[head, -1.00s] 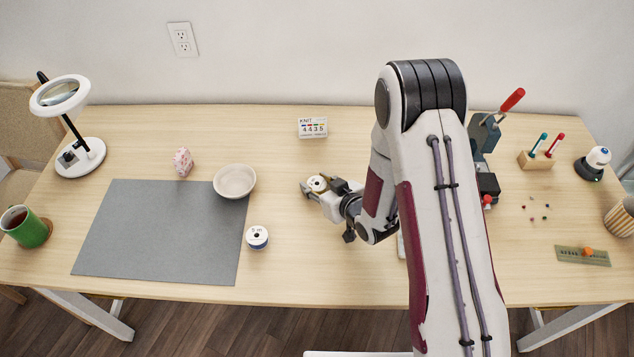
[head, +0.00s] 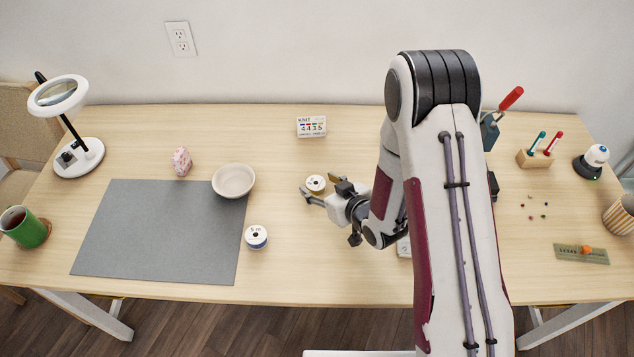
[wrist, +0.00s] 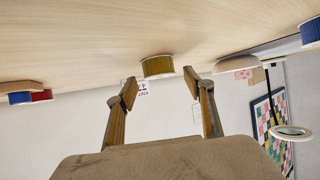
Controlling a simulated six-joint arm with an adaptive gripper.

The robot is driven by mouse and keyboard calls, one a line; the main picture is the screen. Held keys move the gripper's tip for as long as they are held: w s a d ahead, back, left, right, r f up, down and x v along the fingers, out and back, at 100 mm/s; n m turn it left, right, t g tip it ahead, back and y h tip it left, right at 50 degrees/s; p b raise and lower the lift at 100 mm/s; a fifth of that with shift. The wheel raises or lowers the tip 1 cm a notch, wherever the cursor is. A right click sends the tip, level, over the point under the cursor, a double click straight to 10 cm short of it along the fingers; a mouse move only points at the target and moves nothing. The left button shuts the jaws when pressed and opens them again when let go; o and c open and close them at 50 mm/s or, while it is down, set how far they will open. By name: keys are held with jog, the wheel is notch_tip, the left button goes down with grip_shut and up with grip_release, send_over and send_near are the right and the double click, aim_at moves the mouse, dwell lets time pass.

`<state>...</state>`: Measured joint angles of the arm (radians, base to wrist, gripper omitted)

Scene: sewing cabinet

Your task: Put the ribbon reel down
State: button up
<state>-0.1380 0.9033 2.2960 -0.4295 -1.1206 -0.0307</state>
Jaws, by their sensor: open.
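The ribbon reel (head: 315,184), white-topped in the head view, rests on the table right of the bowl. In the wrist view its yellow-brown side (wrist: 158,66) shows just beyond and between my fingertips. My gripper (head: 324,193) is open and empty, low over the table on the reel's right. In the wrist view its two fingers (wrist: 160,88) stand apart, with a gap between them and the reel. A second reel, with a blue rim and a "5 m" label (head: 256,237), stands at the grey mat's right edge.
The grey mat (head: 150,235) lies at left, with the white bowl (head: 234,181) on its back right corner. A pink patterned object (head: 181,161) stands behind the mat. The KNIT box (head: 311,127) is at the back. Table between box and reel is clear.

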jog(key=shift+v, duration=4.6)
jog(key=shift+w+d+r, duration=0.35)
jog(key=shift+d+r, duration=0.05)
jog(key=shift+r, duration=0.15)
jog(key=s+d+r+m+g+h, duration=0.1)
jog(key=s+d+r+m+h, duration=0.15)
jog(key=d+r, duration=0.45)
jog(key=s+d+r+m+g+h, duration=0.15)
jog(key=d+r+h, duration=0.3)
jog(key=r, duration=0.45)
jog(key=s+r+m+g, duration=0.1)
jog(key=s+r, duration=0.3)
jog(key=s, duration=0.7)
jog(key=s+r+m+g, duration=0.1)
jog(key=s+r, duration=0.4)
jog(key=s, duration=0.6)
jog(key=shift+d+r+m, duration=0.2)
jog(key=shift+d+m, duration=0.1)
jog(key=shift+d, duration=0.15)
